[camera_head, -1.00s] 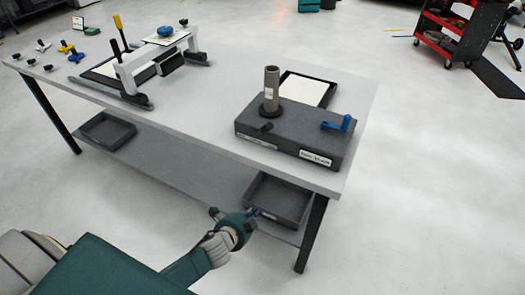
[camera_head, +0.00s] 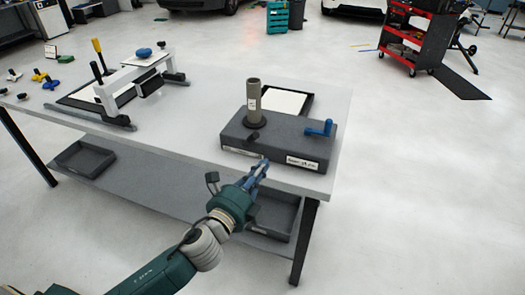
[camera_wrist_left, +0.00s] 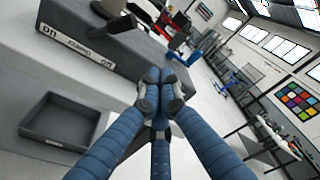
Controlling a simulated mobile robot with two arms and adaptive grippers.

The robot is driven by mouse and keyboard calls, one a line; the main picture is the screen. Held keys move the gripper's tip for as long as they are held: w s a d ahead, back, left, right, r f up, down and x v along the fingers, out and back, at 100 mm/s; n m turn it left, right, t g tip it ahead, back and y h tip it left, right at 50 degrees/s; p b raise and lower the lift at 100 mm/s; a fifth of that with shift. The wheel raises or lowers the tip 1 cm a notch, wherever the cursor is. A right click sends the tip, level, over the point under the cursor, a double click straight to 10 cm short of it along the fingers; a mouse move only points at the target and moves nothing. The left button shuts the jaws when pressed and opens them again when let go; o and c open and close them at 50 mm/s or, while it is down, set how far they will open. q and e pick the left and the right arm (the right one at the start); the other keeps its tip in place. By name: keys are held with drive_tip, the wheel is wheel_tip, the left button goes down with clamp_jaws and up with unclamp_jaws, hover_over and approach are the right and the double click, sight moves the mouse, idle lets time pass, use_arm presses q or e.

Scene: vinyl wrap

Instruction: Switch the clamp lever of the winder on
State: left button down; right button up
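The winder (camera_head: 285,148) is a dark grey box on the table's right part, with an upright grey tube and a blue crank (camera_head: 321,129). Its dark clamp lever (camera_head: 251,137) sits on top near the front edge, by the tube's foot. In the left wrist view the lever (camera_wrist_left: 116,24) shows above a white label (camera_wrist_left: 76,44) reading "on" at left and apparently "off" at right. My left gripper (camera_head: 263,164) is in front of the winder's front face, below the lever and apart from it. In the left wrist view its blue fingers (camera_wrist_left: 161,88) meet, empty. My right gripper is not in view.
The grey table (camera_head: 195,125) has a lower shelf with a dark tray (camera_head: 270,215) under the winder. A white frame device (camera_head: 135,75) stands on the table's left part. A red tool cart (camera_head: 415,40) stands far back right.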

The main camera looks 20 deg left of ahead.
sight(250, 140)
use_arm(q)
drive_tip(key=w+d+p, duration=0.1)
drive_tip(key=w+p, duration=0.1)
drive_tip(key=w, duration=0.8)
drive_tip(key=a, duration=0.1)
drive_tip(key=s+a, duration=0.1)
drive_tip(key=a+r+p, duration=0.1)
drive_tip(key=shift+s+a, duration=0.15)
drive_tip(key=shift+a, duration=0.05)
drive_tip(key=shift+d, duration=0.1)
drive_tip(key=shift+r, duration=0.15)
drive_tip(key=shift+a+r+n, duration=0.15)
drive_tip(key=shift+a+n, duration=0.1)
drive_tip(key=shift+n, duration=0.05)
